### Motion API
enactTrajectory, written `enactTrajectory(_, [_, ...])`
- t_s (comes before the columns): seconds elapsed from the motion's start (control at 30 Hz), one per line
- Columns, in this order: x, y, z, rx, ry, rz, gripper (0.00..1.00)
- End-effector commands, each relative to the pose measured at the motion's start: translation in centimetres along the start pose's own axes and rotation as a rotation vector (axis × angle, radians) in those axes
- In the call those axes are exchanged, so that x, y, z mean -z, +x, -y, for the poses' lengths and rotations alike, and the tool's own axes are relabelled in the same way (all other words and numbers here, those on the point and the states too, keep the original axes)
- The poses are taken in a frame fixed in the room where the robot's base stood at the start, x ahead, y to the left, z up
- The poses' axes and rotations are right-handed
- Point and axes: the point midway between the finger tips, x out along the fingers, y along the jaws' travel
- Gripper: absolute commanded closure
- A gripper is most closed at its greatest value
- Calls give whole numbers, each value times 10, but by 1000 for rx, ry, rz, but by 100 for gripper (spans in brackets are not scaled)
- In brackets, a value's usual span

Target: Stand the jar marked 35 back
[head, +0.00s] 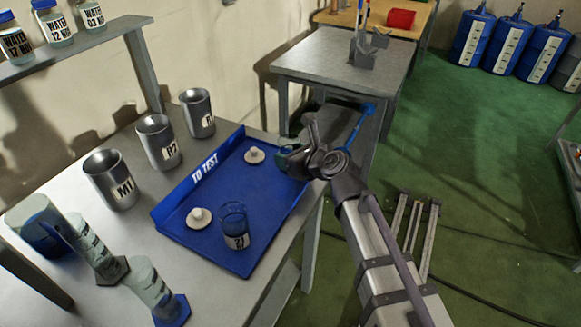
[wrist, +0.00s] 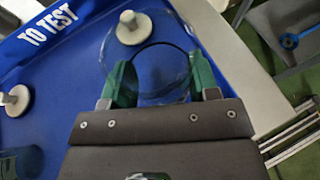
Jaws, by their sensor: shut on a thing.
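My gripper (head: 297,160) is over the far right corner of the blue TO TEST tray (head: 190,232). In the wrist view its green fingertips (wrist: 160,82) are shut on a clear glass jar (wrist: 176,62), seen from above with its round rim. The number on this jar is hidden, and I cannot tell whether its base touches the tray. Another jar (head: 234,222), marked 21, stands upright at the near end of the tray. Two pale lids with knobs lie in the tray, one near the held jar (head: 254,156) and one at the left (head: 199,217).
Metal beakers (head: 158,143) stand in a row left of the tray. A shelf with water bottles (head: 55,27) is above. A second grey table (head: 330,60) stands beyond.

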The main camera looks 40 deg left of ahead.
Motion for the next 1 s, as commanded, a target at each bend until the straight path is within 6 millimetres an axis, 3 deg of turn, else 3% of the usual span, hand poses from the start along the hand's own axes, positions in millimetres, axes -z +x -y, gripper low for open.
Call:
enactTrajectory(0.03, [8, 3, 0, 0, 0, 0, 75])
enactTrajectory(0.37, [8, 3, 0, 0, 0, 0, 75])
enactTrajectory(0.4, [6, 3, 0, 0, 0, 0, 41])
enactTrajectory(0.63, [6, 3, 0, 0, 0, 0, 20])
enactTrajectory(0.9, [2, 1, 0, 0, 0, 0, 20])
enactTrajectory(1.0, [1, -13, -1, 0, 1, 0, 20])
